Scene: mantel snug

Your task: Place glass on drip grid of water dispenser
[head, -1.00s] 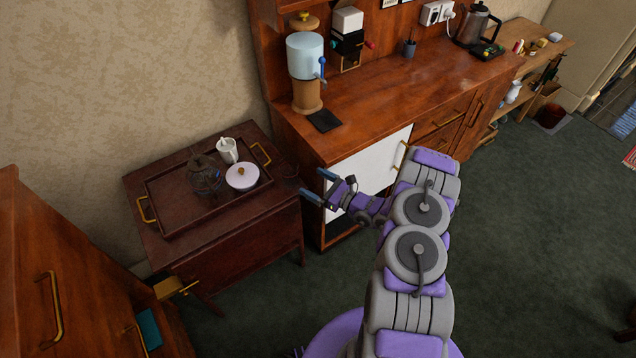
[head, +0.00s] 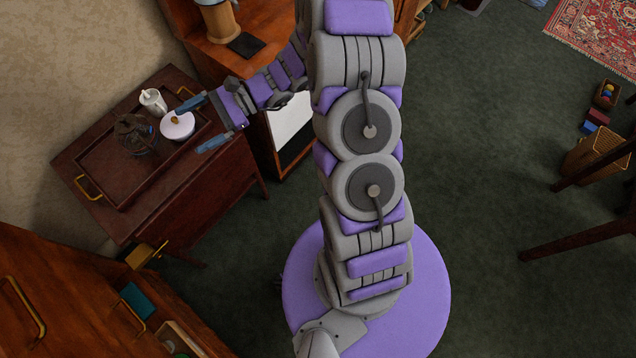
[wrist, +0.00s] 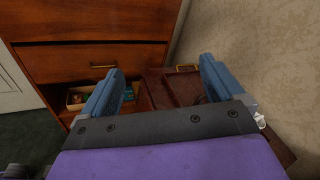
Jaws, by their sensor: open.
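A dark see-through glass vessel (head: 135,134) stands on the tray (head: 92,172) on the small dark side table (head: 190,200); I cannot tell whether it is one glass or more. The water dispenser (head: 221,22) is cut off at the top edge. The black drip grid (head: 246,44) lies on the counter at its foot.
A white lidded pot (head: 178,126) and a white jug (head: 153,101) stand on the tray close to the glass vessel. The tray has brass handles.

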